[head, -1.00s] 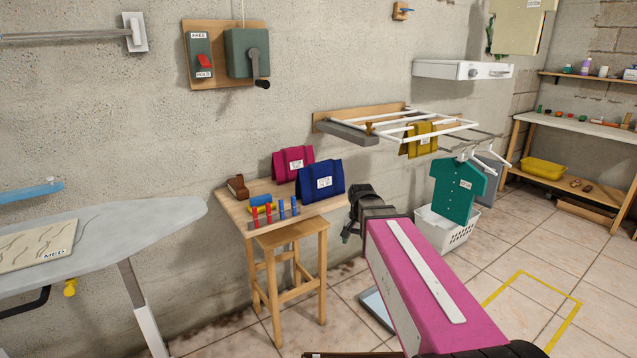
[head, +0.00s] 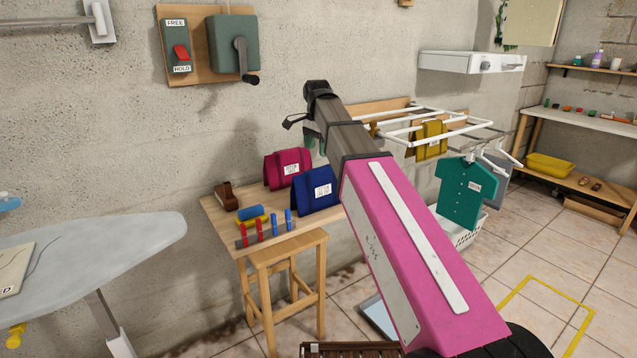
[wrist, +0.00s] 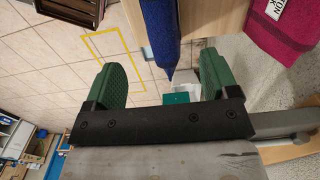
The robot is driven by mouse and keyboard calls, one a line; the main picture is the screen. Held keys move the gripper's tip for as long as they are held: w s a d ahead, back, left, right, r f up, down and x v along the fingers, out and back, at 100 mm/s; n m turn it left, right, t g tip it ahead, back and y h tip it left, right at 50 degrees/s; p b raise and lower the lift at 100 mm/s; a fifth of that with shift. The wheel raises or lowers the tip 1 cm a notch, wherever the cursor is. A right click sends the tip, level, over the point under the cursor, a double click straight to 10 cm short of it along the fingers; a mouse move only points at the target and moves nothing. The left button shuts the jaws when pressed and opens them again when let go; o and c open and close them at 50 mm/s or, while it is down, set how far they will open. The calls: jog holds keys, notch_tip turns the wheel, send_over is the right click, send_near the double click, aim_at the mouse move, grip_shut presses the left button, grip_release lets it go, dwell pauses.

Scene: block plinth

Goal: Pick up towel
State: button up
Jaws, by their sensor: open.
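Two folded towels stand tent-like on a small wooden shelf (head: 225,230). One is magenta (head: 289,168) with a white label; the other is blue (head: 318,189), in front and to the right, also labelled. A yellow towel (head: 431,138) hangs on the white wall rack. My gripper (head: 309,138) is raised above and behind the shelf towels, partly hidden by my arm. In the wrist view my gripper (wrist: 162,80) has its green fingers apart, with nothing held. The blue towel (wrist: 159,32) shows edge-on beyond the gap, and the magenta towel (wrist: 284,28) is at upper right.
A brown block, blue and yellow rolls and red and blue pegs (head: 275,224) share the shelf. A wooden stool (head: 283,262) stands below. The white drying rack (head: 425,124) juts out at right, above a hanging green shirt (head: 460,195). An ironing board (head: 110,243) is at left.

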aim_at(318, 168)
jog(key=shift+w, duration=0.15)
jog(key=f, duration=1)
jog(key=shift+d+f, duration=0.25)
jog(key=shift+f, duration=0.1)
jog(key=shift+c, duration=0.3)
jog(key=c, duration=1.1)
jog(key=shift+r, duration=0.1)
jog(key=shift+c, duration=0.2)
